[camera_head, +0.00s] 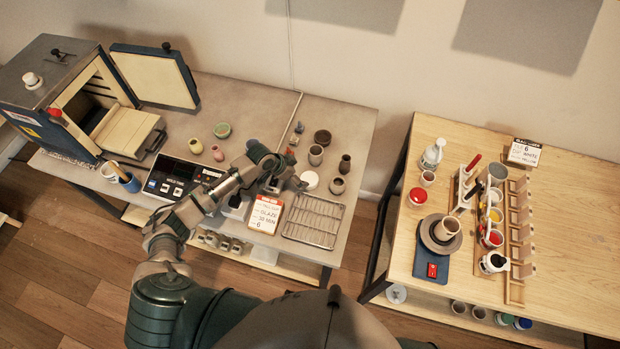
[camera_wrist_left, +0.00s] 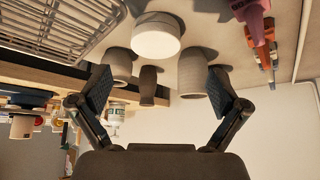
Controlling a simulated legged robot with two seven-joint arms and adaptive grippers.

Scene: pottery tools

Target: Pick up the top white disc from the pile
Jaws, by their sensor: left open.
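The white disc pile (camera_head: 309,180) sits on the grey table in the head view, just right of my left gripper (camera_head: 287,180). In the left wrist view, the white disc (camera_wrist_left: 156,37) shows as a thick round piece at the top centre. I cannot make out separate discs in it. My left gripper (camera_wrist_left: 160,92) is open, its two fingers spread wide with nothing between them. The disc lies ahead of the fingers, apart from them. My right gripper is not in view.
Small pots (camera_head: 316,155) and a dark vase (camera_head: 344,164) stand close to the disc. A wire rack (camera_head: 314,220) and a glaze sign (camera_head: 266,213) lie in front. A kiln (camera_head: 60,95) stands at left. A wooden table (camera_head: 560,240) with paint cups is at right.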

